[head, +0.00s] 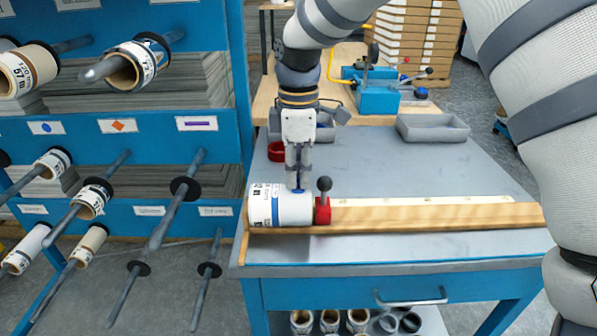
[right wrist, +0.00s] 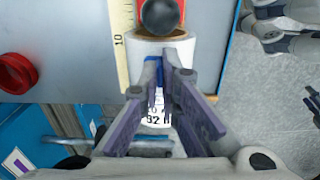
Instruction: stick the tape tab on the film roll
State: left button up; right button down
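The white film roll (head: 283,206) lies on its side at the left end of the wooden rail on the bench. Its printed label band faces left; it also shows in the right wrist view (right wrist: 163,48). My right gripper (head: 298,184) points straight down, with its fingertips close together at the top of the roll near its right end. The small blue tape tab (right wrist: 153,73) is between the fingertips and appears gripped, at or just above the roll's surface. Contact between tab and roll is hard to tell. My left gripper is not in view.
A red stop (head: 322,211) with a dark ball knob stands against the roll's right end. The wooden rail (head: 430,216) runs right, with a pale ruler behind it. A red ring (head: 276,151) and grey tray (head: 432,128) are farther back. A blue rack with roll-bearing rods stands left.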

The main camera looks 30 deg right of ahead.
jog(key=c, duration=1.7)
grip_release()
jog(key=shift+f, duration=0.1)
notch_tip(320, 180, up, 12)
